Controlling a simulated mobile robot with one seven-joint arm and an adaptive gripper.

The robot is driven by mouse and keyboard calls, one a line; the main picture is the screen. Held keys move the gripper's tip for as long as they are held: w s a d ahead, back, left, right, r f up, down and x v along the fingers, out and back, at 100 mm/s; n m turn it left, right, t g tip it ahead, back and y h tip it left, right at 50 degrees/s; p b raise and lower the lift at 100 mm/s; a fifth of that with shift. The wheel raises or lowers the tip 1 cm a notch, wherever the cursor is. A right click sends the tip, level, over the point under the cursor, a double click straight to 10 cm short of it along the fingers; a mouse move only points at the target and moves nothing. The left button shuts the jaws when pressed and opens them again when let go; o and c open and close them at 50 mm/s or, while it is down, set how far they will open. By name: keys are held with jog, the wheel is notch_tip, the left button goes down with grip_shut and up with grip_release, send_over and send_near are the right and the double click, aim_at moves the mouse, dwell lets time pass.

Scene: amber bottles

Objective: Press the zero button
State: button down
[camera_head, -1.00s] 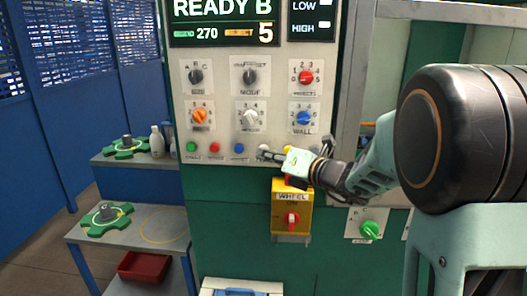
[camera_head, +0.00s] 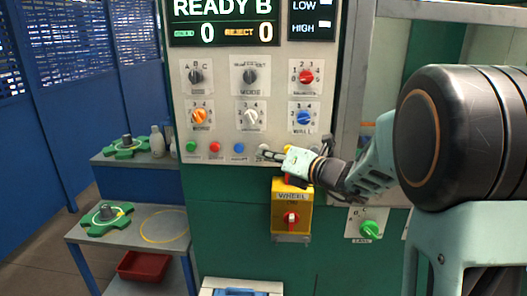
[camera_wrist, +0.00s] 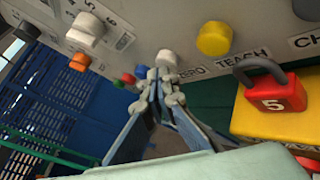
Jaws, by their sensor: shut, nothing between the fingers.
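The white zero button (camera_wrist: 166,60) shows in the wrist view beside the ZERO label, right at the tips of my gripper (camera_wrist: 166,88). The fingers are shut with nothing between them. The tips look to be touching the button or very close to it; its lower part is hidden by them. In the head view my gripper (camera_head: 268,154) reaches in from the right to the button row, and the pale zero button (camera_head: 263,147) shows just above the tips. The display (camera_head: 222,33) reads READY B, with 0 and 0 below.
The yellow button (camera_wrist: 213,38) by the TEACH label is to the right of the tips. A red padlock (camera_wrist: 271,92) marked 5 is on the yellow box (camera_head: 292,204) below. Blue (camera_head: 239,148), red (camera_head: 214,147) and green (camera_head: 190,146) buttons lie left.

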jog(key=shift+s, duration=0.7)
jog(key=s+b, duration=0.1)
jog(key=s, duration=0.4)
jog(key=shift+a, duration=0.1)
dwell(0.4)
